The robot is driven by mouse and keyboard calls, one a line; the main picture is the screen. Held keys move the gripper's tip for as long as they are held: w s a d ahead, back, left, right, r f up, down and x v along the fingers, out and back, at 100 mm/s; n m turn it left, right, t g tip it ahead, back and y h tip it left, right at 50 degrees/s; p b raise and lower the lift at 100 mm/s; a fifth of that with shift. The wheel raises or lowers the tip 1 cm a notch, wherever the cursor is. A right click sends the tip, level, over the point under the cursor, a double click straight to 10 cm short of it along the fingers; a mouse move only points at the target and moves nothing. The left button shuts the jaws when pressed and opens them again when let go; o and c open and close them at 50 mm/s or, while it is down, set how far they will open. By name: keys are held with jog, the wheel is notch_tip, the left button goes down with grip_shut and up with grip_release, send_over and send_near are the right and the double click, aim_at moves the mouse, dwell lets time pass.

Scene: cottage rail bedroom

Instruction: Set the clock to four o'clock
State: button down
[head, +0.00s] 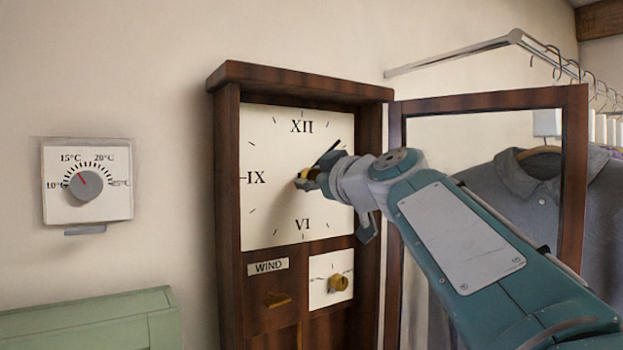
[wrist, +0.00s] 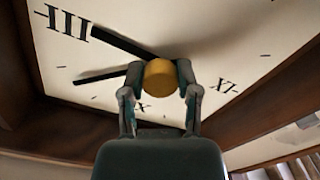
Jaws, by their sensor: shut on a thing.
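The clock (head: 275,215) is a tall dark wooden case with a cream dial. XII, IX and VI show in the head view. My gripper (head: 305,180) is at the dial's centre, with the arm covering its right side. In the wrist view my gripper (wrist: 160,85) is shut on the round brass knob (wrist: 158,72) at the hub. The dial looks turned around there. One black hand (wrist: 118,42) points close to III, and another (wrist: 102,75) points left below it. In the head view one hand (head: 328,157) points up and right; the other is hidden.
The clock's framed door (head: 575,190) stands open at the right, close to my arm. Below the dial are a WIND label (head: 268,266) and a small dial with a brass knob (head: 338,282). A thermostat (head: 87,181) is left; clothes (head: 510,195) hang right.

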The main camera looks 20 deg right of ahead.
jog(key=m, duration=0.6)
jog(key=shift+r, duration=0.1)
jog(key=m, duration=0.6)
jog(key=shift+m, duration=0.4)
jog(key=m, duration=1.2)
jog(key=shift+m, duration=0.3)
jog(key=m, duration=0.6)
jog(key=shift+w+a+f, duration=0.1)
jog(key=shift+f, duration=0.15)
jog(key=m, duration=0.6)
jog(key=shift+f+m, duration=0.15)
jog(key=shift+m, duration=0.25)
jog(key=m, duration=1.2)
jog(key=shift+m, duration=0.3)
